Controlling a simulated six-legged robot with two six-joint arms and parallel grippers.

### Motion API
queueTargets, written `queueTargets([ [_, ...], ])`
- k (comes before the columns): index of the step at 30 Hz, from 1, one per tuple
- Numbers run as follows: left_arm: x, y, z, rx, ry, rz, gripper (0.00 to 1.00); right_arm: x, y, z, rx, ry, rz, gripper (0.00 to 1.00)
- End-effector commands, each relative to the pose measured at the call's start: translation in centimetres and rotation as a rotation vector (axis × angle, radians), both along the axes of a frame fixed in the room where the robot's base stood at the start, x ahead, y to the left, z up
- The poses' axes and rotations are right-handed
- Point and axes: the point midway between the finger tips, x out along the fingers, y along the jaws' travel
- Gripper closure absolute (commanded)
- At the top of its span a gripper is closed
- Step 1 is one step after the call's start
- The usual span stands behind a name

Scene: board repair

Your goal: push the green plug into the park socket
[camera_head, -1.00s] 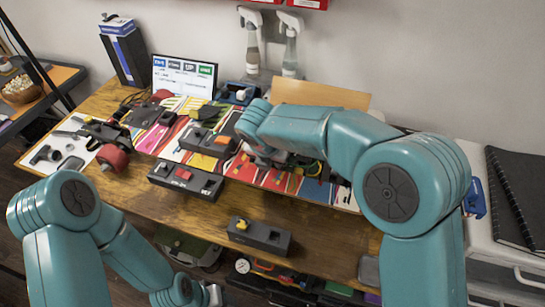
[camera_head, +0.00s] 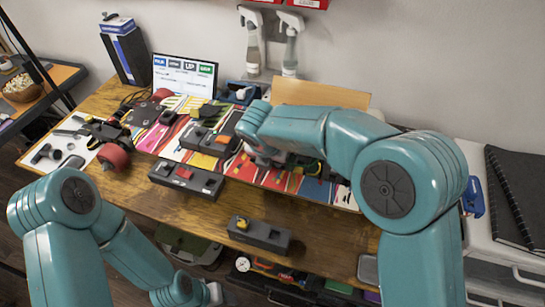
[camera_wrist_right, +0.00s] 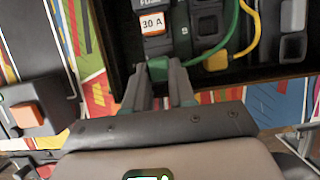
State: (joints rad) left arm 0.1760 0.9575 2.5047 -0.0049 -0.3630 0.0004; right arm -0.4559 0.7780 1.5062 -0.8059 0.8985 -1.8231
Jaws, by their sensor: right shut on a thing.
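In the right wrist view, my right gripper (camera_wrist_right: 160,85) is shut on the green plug (camera_wrist_right: 158,68), at the near edge of an open dark box. A green cable (camera_wrist_right: 228,40) runs from the plug over the box. The fingers hide part of the plug. Dark sockets (camera_wrist_right: 207,22) sit in the box, and I cannot tell which is the park socket. In the head view my right gripper (camera_head: 264,158) is mostly hidden by its arm. My left gripper (camera_head: 213,293) shows only in part at the bottom, away from the board; its jaws are unclear.
A yellow plug (camera_wrist_right: 217,60) with a yellow cable and an orange 30 A fuse (camera_wrist_right: 152,24) sit in the box. On the wooden table stand dark blocks with a red switch (camera_head: 187,178) and a yellow switch (camera_head: 260,234). The table front between them is clear.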

Motion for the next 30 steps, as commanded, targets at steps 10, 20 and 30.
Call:
queueTargets([
  [10, 0.00, 0.00, -0.03, 0.000, 0.000, 0.000, 0.46, 0.01, 0.00, -0.04, 0.000, 0.000, 0.000, 1.00],
  [20, 0.00, 0.00, -0.11, 0.000, 0.000, 0.000, 0.46, -0.01, -0.02, -0.62, -0.001, 0.001, 0.001, 1.00],
  [30, 0.00, 0.00, -0.12, 0.000, 0.000, 0.000, 0.46, -0.01, -0.01, -0.82, 0.000, 0.000, 0.000, 1.00],
])
